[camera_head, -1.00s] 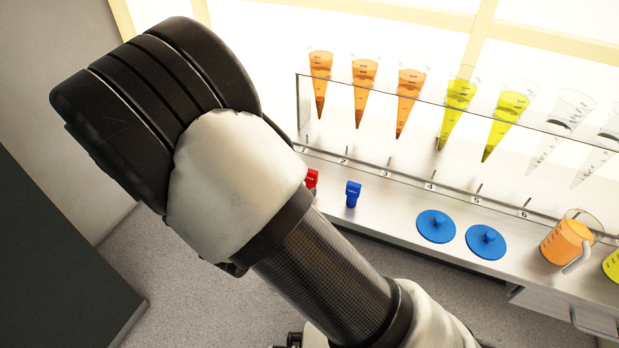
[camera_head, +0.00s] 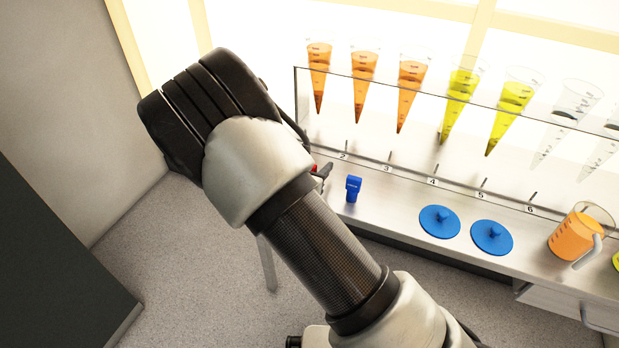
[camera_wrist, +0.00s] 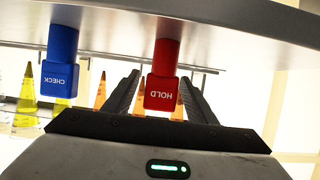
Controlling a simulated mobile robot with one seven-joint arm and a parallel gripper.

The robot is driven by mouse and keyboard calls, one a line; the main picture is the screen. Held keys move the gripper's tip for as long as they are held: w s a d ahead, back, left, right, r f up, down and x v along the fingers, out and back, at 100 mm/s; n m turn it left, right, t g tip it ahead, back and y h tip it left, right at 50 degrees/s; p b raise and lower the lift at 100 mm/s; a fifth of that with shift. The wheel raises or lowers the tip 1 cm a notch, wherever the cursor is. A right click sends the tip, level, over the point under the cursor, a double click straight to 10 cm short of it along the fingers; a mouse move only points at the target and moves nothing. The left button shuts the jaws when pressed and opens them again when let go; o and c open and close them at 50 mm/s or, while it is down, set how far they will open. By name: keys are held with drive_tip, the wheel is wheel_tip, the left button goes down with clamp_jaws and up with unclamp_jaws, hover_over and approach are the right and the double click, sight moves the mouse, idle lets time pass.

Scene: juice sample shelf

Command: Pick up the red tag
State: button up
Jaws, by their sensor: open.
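The red tag (camera_wrist: 161,91), marked HOLD, shows in the wrist view between the two spread fingers of my gripper (camera_wrist: 160,95). The fingers stand on either side of it, and I cannot tell whether they touch it. In the head view only a small part of the red tag (camera_head: 315,168) shows past my arm, with a dark fingertip (camera_head: 325,171) beside it. My gripper is open; most of it is hidden behind my arm in the head view.
A blue tag (camera_head: 353,189), marked CHECK in the wrist view (camera_wrist: 60,75), stands close to the right. Blue discs (camera_head: 440,221) and an orange jug (camera_head: 573,238) are farther along the shelf. A rack (camera_head: 400,80) holds several cones behind.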

drive_tip(key=shift+w+d, duration=0.1)
drive_tip(key=shift+w, duration=0.25)
drive_tip(key=c, duration=1.1)
